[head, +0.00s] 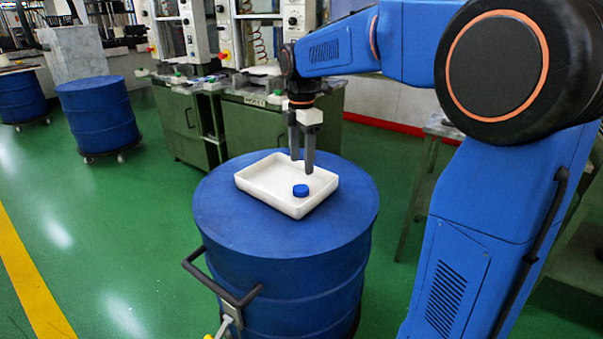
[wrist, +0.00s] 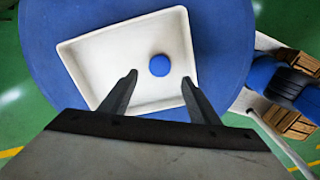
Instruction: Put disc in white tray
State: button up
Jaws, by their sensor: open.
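The blue disc (head: 301,190) lies flat inside the white tray (head: 257,187), towards its near right part in the head view. In the wrist view the disc (wrist: 159,65) is on the floor of the tray (wrist: 92,62), right of the middle. My gripper (head: 302,170) is above the tray, pointing down. It is open and empty. In the wrist view its two fingers (wrist: 160,84) are spread, with the disc just beyond and between their tips. The fingers are apart from the disc.
The tray stands on a blue drum (head: 230,225) with a handle at its near side. More blue drums (head: 98,115) on wheels stand at the left. Green cabinets with machines (head: 250,125) are behind. A table (head: 440,130) is at the right. The green floor at the left is clear.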

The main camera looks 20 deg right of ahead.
jog(key=s+d+r+m+t, duration=0.1)
jog(key=s+d+m+t, duration=0.15)
jog(key=s+m, duration=1.1)
jog(key=s+f+m+t, duration=0.1)
jog(key=s+f+m, duration=0.2)
jog(key=s+f, duration=0.2)
jog(key=s+d+f+m+t, duration=0.1)
jog(key=s+f+m, duration=0.2)
jog(key=s, duration=0.9)
jog(key=shift+s+d+f, duration=0.15)
jog(key=shift+s+f, duration=0.05)
jog(key=shift+f, duration=0.7)
